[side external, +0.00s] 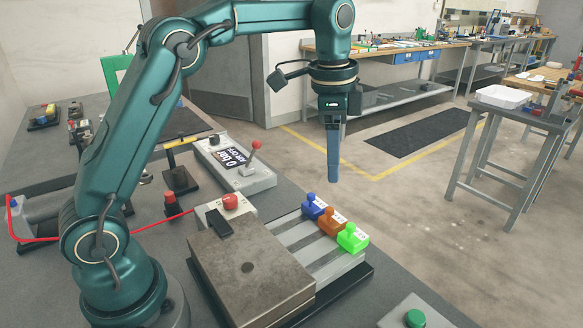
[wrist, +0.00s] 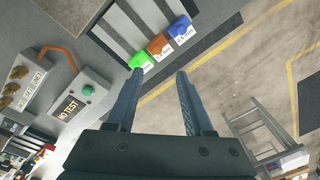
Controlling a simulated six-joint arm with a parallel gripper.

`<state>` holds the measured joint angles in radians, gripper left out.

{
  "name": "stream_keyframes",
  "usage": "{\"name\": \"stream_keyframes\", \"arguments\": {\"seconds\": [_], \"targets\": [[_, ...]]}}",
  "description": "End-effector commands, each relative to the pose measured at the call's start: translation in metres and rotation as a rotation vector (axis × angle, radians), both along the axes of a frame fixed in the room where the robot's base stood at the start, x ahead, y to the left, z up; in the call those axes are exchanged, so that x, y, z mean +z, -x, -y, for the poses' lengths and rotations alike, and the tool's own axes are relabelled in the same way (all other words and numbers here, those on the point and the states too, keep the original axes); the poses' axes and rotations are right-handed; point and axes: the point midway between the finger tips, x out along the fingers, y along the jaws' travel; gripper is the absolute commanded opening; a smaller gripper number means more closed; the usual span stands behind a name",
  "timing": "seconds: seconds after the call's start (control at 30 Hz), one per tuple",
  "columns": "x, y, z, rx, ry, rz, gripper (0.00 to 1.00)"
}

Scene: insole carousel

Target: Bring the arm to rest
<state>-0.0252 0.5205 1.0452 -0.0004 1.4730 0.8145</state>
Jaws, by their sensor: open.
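My gripper (side external: 334,178) points straight down in the side external view, in the air beyond the far right edge of the bench. In the wrist view its two fingers (wrist: 158,88) are spread apart with nothing between them. Below and near it, a blue, an orange and a green knobbed block stand in a row at the end of the slotted plate: blue block (side external: 313,206), orange block (side external: 331,221), green block (side external: 352,238). The gripper is apart from all of them. My arm is raised and bent over the bench.
A grey metal block (side external: 250,270) sits beside the slotted plate. A control box with a red lever (side external: 250,158) and a red button box (side external: 230,203) stand behind it. A green button box (side external: 415,317) is at the front. A side table holds a white tray (side external: 502,97).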

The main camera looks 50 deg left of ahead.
Motion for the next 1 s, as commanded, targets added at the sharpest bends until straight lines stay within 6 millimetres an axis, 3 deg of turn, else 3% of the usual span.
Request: {"name": "stream_keyframes", "arguments": {"seconds": [0.03, 0.2, 0.43, 0.57, 0.73, 1.0], "targets": [[0.016, 0.009, 0.001, 0.001, 0.0, 0.033, 0.52], [0.048, 0.045, 0.003, 0.058, 0.009, 0.122, 0.52], [0.063, 0.1, 0.006, 0.201, 0.044, 0.237, 0.52], [0.057, 0.131, 0.007, 0.304, 0.078, 0.296, 0.52], [0.031, 0.169, 0.008, 0.464, 0.137, 0.357, 0.52], [-0.016, 0.196, 0.009, 0.694, 0.209, 0.355, 0.52]]}}
